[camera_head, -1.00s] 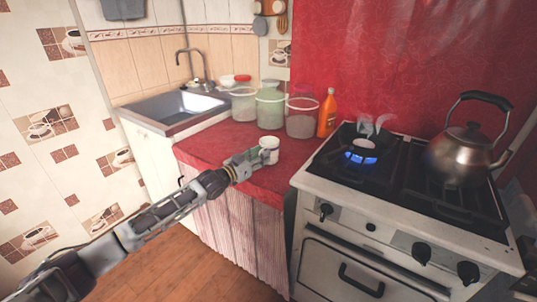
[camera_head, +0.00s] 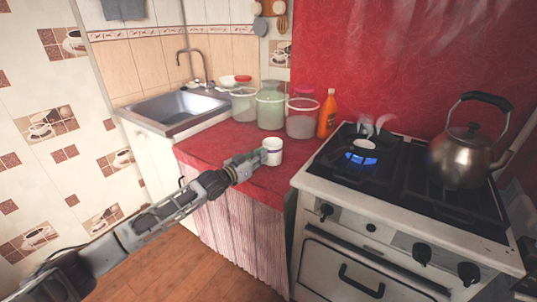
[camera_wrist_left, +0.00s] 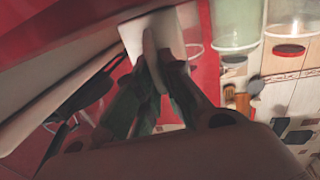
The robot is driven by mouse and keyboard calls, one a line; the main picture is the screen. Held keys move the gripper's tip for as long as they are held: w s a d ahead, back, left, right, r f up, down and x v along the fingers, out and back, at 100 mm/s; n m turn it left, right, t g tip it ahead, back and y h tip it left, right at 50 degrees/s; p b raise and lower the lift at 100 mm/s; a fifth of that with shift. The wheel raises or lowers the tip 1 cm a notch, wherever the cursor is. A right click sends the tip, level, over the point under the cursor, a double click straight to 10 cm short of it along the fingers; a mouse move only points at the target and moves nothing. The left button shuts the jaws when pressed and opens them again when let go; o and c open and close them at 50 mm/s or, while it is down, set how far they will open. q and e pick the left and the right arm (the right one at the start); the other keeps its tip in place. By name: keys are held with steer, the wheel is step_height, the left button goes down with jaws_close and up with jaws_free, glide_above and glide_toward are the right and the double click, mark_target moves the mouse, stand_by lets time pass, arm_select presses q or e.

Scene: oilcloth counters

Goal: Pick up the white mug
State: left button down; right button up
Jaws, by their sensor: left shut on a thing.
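The white mug (camera_head: 273,151) is at the front right of the red counter, close to the stove. It looks upright, with its open rim up. My left gripper (camera_head: 257,158) reaches it from the left and is shut on its near side. In the left wrist view the fingers (camera_wrist_left: 155,68) close at the white mug (camera_wrist_left: 178,32), apparently at its handle, though the exact grip is partly hidden. I cannot tell whether the mug's base touches the counter. My right gripper is not in view.
The red counter (camera_head: 215,147) is clear left of the mug. Several jars (camera_head: 270,108) and an orange bottle (camera_head: 327,113) stand behind it. The stove (camera_head: 335,185) is at the right, with a lit blue burner (camera_head: 362,158) and a kettle (camera_head: 462,155). A sink (camera_head: 180,108) is at the left.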

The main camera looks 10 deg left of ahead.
arm_select(q)
steer(key=shift+r, duration=0.4)
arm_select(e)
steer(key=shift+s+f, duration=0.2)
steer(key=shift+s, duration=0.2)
arm_select(q)
steer(key=shift+r+p, duration=0.5)
steer(key=shift+r, duration=0.85)
steer(key=shift+r+p, duration=0.4)
steer(key=shift+r, duration=1.2)
steer(key=shift+r+p, duration=0.35)
steer(key=shift+r, duration=1.35)
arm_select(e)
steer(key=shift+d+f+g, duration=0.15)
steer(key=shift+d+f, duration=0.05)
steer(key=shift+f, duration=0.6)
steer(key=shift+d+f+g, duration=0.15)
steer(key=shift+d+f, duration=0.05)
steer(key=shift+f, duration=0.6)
arm_select(q)
steer(key=shift+r, duration=0.1)
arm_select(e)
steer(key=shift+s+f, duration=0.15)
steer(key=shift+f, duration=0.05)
arm_select(q)
steer(key=shift+r, duration=0.15)
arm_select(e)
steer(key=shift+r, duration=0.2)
